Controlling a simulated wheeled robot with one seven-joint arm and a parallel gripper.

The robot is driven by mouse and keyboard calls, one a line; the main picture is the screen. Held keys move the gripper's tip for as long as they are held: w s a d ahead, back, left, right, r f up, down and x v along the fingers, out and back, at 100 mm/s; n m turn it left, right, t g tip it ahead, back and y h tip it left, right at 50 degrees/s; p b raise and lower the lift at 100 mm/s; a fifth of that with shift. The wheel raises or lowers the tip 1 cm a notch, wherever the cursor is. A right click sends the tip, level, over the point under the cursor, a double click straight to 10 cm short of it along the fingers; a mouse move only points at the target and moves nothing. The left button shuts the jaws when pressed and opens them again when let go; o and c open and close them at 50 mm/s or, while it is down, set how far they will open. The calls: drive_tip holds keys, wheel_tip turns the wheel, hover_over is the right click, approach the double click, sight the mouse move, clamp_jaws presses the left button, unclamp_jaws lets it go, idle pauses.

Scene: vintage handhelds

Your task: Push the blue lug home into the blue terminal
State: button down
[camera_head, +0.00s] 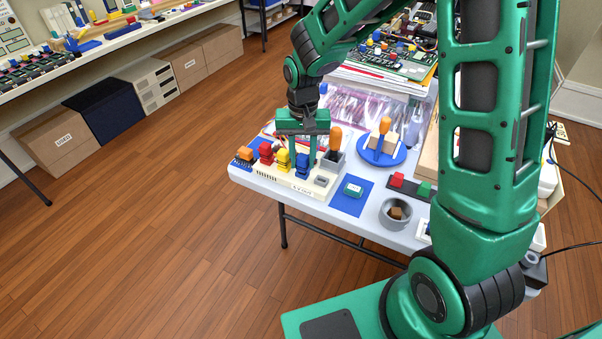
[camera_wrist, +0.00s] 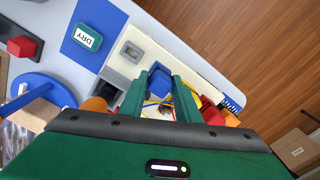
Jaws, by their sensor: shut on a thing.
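My gripper (camera_head: 299,150) hangs over the front of a white terminal block (camera_head: 268,174) on the table, fingers pointing down. In the wrist view my gripper (camera_wrist: 159,92) has its two green fingers on either side of the blue lug (camera_wrist: 159,84) and is shut on it. In the head view the blue piece (camera_head: 302,166) shows below the fingers, on the block beside the yellow one (camera_head: 283,159) and the red one (camera_head: 266,152). Lug and blue terminal look merged there; I cannot tell how deep the lug sits.
A blue mat (camera_head: 348,204) with a green DRY box (camera_head: 353,189) lies to the right. A grey cup (camera_head: 396,213), a blue round stand (camera_head: 398,154) and an orange-handled tool (camera_head: 335,138) stand near.

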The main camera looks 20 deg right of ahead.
sight(303, 156)
drive_tip(key=shift+f, duration=0.35)
drive_tip(key=c, duration=1.2)
unclamp_jaws()
drive_tip(key=c, duration=0.3)
drive_tip(key=shift+r, duration=0.1)
drive_tip(key=shift+r, duration=3.4)
